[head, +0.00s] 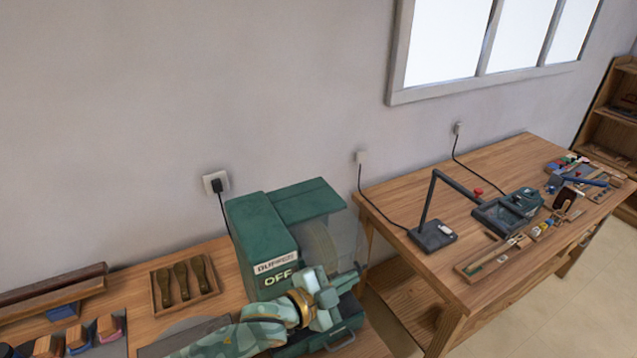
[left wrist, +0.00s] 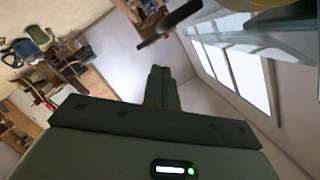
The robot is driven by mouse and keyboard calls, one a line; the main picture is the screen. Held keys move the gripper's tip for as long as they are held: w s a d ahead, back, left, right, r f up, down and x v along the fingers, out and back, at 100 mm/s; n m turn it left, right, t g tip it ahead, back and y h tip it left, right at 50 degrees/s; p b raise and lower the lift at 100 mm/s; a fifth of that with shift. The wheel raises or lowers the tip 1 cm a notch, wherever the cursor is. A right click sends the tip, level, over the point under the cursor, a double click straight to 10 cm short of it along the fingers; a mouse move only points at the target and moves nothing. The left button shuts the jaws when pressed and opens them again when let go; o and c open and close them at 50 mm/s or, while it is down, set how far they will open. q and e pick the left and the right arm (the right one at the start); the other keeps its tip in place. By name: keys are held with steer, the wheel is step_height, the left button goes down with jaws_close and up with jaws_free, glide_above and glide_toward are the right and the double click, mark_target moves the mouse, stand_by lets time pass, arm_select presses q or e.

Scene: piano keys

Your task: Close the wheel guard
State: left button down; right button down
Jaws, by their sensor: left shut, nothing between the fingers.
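The green buffing machine (head: 262,240), with an OFF label on its front, stands on the bench in the head view. A pale wheel (head: 318,243) shows under its green top cover (head: 308,202). A faint see-through panel (head: 348,235) shows at the wheel's right; I cannot tell which part is the wheel guard or how far it stands open. My left gripper (head: 352,277) is in front of the wheel's lower right; contact is unclear. Its fingers are shut and empty, as also seen in the left wrist view (left wrist: 160,82). My right gripper is not in view.
A wooden tray (head: 183,283) with several dark handles lies left of the machine. A second bench (head: 400,192) at right carries a lamp (head: 432,235) and several tools. A gap separates the benches. The wall with a socket (head: 216,182) is behind.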

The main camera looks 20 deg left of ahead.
arm_select(q)
steer(key=shift+w+a+f+m+t+b, duration=0.15)
steer(key=shift+f+m+b, duration=0.25)
steer(key=shift+f, duration=0.25)
steer(key=shift+w+a+f+m+t+b, duration=0.1)
steer(key=shift+f+m+t+b, duration=0.1)
steer(key=shift+f+m+b, duration=0.3)
steer(key=shift+w+a+f+m+t+b, duration=0.2)
steer(key=shift+f+b, duration=0.2)
steer(key=shift+f, duration=0.35)
